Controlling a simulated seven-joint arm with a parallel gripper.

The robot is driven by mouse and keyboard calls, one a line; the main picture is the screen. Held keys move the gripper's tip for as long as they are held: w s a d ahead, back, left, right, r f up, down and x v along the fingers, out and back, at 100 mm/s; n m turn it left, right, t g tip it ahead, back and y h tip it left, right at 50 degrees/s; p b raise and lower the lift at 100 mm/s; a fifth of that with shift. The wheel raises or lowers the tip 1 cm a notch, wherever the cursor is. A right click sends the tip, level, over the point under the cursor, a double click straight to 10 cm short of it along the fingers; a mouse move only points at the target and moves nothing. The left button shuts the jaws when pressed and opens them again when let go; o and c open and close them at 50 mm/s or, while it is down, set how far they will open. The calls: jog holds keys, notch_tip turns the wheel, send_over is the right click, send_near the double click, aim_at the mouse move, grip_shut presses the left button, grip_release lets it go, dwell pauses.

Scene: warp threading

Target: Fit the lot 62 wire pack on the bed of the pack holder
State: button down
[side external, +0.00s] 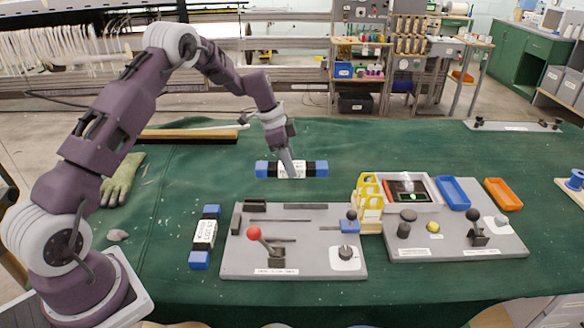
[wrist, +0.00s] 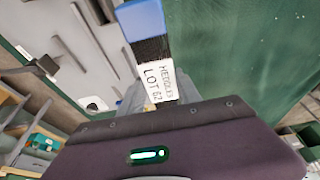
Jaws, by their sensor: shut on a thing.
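The lot 62 wire pack (side external: 263,169) has blue ends, black bands and a white label; "LOT 62" reads in the wrist view (wrist: 152,50). My gripper (side external: 289,166) is shut on its middle. The pack lies crosswise in the side view, by the far edge of a grey board; its height is unclear. This board (side external: 300,211), likely the pack holder, has dark blocks at its far left, slots, a red-knobbed lever (side external: 254,233) and a blue block with a black knob. The bed has no pack on it.
A second blue-ended pack (side external: 204,235) lies left of the board. A glove (side external: 122,178) lies far left.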

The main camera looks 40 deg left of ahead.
jog(key=s+d, duration=0.8)
jog(key=s, duration=0.3)
jog(key=shift+s+d+f, duration=0.1)
jog(key=shift+s+f, duration=0.15)
jog(key=shift+f, duration=1.15)
jog(key=shift+s+f, duration=0.2)
jog(key=shift+f, duration=1.15)
jog(key=shift+f, duration=0.15)
jog(key=shift+f, duration=0.25)
jog(key=shift+f, duration=0.15)
jog(key=shift+f, duration=0.3)
jog(key=shift+c, duration=2.3)
grip_release()
jog(key=shift+f, duration=0.1)
